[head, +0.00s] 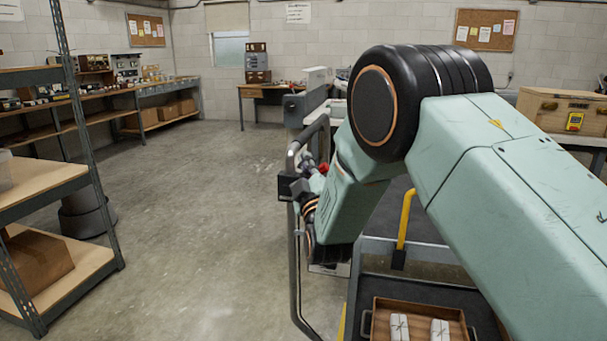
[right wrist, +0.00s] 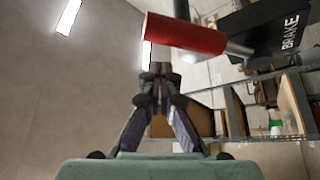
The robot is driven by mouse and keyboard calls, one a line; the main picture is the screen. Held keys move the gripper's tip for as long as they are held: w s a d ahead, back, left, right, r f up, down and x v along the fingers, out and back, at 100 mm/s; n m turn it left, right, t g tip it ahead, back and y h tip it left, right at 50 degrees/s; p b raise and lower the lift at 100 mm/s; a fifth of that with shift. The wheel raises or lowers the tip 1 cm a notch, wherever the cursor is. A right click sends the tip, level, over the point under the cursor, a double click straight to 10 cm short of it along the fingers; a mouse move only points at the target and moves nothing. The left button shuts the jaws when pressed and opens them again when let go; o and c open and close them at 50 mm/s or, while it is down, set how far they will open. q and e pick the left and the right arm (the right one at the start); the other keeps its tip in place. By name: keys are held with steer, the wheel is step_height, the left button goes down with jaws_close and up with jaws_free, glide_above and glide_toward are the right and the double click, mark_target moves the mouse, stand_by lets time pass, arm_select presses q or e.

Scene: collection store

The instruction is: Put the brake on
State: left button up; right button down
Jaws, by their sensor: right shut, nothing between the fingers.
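The brake lever has a red grip (right wrist: 185,34) on a short grey rod, beside a black box marked BRAKE (right wrist: 268,32) in the right wrist view. In the head view a bit of the red grip (head: 323,168) shows by the cart's handle frame (head: 296,240), near a black box (head: 286,187). My right gripper (right wrist: 160,75) is shut and empty. Its fingertips are just below the red grip in the right wrist view; I cannot tell whether they touch it. In the head view my mint-green right arm hides much of the cart and lever. My left gripper is not in view.
The cart carries a wooden tray (head: 375,334) with white wrapped items. A metal shelf (head: 98,215) stands at the left. A wooden chest (head: 545,103) is on a table at the right. Concrete floor (head: 210,220) is clear left of the cart.

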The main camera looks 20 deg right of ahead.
arm_select(q)
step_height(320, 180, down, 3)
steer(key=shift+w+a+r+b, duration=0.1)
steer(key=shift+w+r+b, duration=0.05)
steer(key=shift+b, duration=0.8)
arm_select(e)
steer(key=f+m, duration=0.1)
steer(key=d+f+m+h, duration=0.1)
steer(key=m, duration=0.1)
steer(key=shift+s+d+f+t+h, duration=0.2)
steer(key=shift+d+f+t+h, duration=0.05)
steer(key=shift+d+t+h, duration=0.05)
steer(key=shift+s, duration=0.1)
steer(key=shift+r, duration=0.15)
